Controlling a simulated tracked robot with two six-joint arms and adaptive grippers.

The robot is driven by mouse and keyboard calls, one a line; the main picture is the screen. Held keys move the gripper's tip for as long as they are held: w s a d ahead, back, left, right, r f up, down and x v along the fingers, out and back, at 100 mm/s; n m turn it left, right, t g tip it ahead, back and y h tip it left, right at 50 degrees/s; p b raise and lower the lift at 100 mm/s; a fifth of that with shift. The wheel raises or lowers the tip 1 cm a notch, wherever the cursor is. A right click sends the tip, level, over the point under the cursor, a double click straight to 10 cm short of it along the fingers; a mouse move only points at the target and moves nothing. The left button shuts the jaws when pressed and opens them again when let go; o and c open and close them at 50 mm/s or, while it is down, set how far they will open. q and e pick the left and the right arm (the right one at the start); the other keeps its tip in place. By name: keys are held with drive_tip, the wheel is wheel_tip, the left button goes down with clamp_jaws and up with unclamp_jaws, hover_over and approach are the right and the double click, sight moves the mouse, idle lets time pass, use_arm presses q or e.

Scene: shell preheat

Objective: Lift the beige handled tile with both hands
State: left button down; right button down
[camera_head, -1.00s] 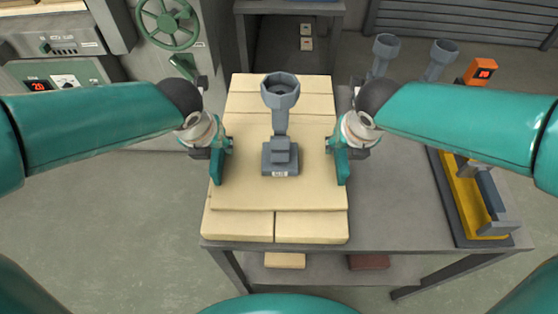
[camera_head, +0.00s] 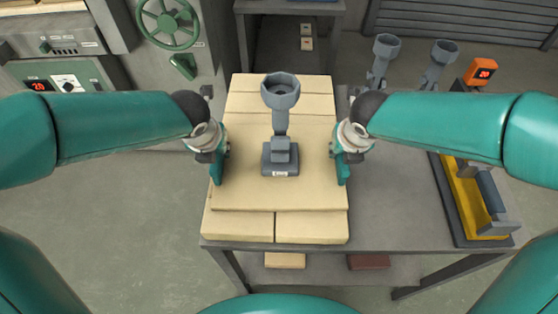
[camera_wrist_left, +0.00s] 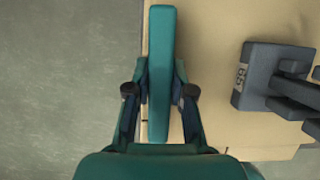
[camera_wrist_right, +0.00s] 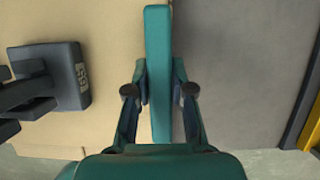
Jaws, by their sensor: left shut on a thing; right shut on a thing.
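The beige tile (camera_head: 240,195) lies flat on a stack of beige slabs, with a teal handle along its left and right sides. A grey stand with a hollow cup-shaped top (camera_head: 281,95) stands upright on the tile's middle. My left gripper (camera_head: 219,156) is shut on the left handle, whose bar also shows between its fingers in the left wrist view (camera_wrist_left: 160,60). My right gripper (camera_head: 340,156) is shut on the right handle, also seen in the right wrist view (camera_wrist_right: 158,60). The fingertips are partly hidden by the handles.
The slabs (camera_head: 240,228) rest on a grey table (camera_head: 390,215). A control panel and green handwheel (camera_head: 167,22) stand at the back left.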

use_arm(q)
drive_tip(key=shift+w+r, duration=0.1)
drive_tip(key=shift+r, duration=0.05)
use_arm(e)
drive_tip(key=shift+w+r, duration=0.1)
drive_tip(key=shift+r, duration=0.05)
